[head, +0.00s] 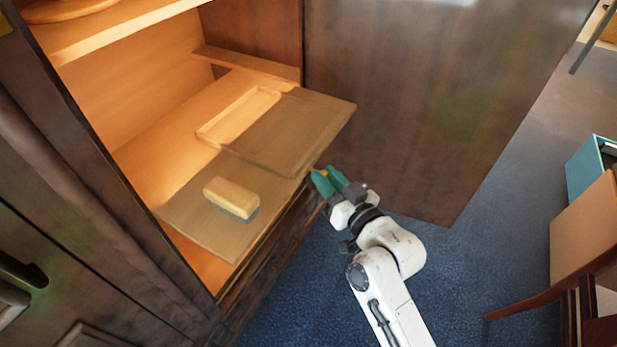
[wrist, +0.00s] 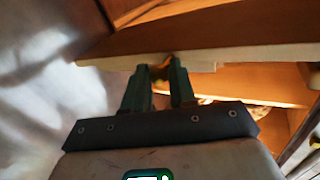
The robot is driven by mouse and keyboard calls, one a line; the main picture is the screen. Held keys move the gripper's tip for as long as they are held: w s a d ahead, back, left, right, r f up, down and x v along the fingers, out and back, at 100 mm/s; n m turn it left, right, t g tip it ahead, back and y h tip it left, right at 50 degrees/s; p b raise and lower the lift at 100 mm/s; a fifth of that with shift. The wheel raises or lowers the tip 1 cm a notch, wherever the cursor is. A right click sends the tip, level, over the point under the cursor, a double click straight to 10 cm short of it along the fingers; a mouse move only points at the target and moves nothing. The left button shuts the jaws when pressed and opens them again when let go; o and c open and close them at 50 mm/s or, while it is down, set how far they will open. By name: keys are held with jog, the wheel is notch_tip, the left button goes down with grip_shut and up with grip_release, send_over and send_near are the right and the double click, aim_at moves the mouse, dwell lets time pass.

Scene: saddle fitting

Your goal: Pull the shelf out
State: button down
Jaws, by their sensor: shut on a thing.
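The shelf (head: 185,211) is a light wooden board inside the open cabinet, with its front edge near the cabinet's front. My gripper (head: 325,176) has green fingers and is at the right end of the shelf's front edge. In the wrist view the fingers (wrist: 160,78) are close together around a small brownish-yellow knob, just below the pale board edge (wrist: 240,55). The knob is mostly hidden by the fingers, and I cannot see clearly how it joins the board.
A yellow-topped block (head: 231,195) with a grey base lies on the shelf. A flat wooden panel (head: 295,132) sits over its back right, beside a shallow recess. The open cabinet door (head: 430,90) stands at right. Blue carpet (head: 455,260) is clear before a chair and boxes.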

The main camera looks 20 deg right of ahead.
jog(key=s+d+b, duration=0.2)
jog(key=s+d, duration=0.3)
jog(key=s, duration=0.1)
jog(key=shift+b, duration=0.3)
jog(key=c, duration=1)
grip_release()
jog(key=shift+c, duration=0.2)
jog(key=shift+o, duration=0.2)
jog(key=shift+a, duration=0.1)
jog(key=s+d, duration=0.1)
jog(key=s, duration=0.9)
jog(key=shift+s+d+b, duration=0.2)
jog(key=shift+s+b, duration=0.15)
jog(key=shift+b, duration=0.1)
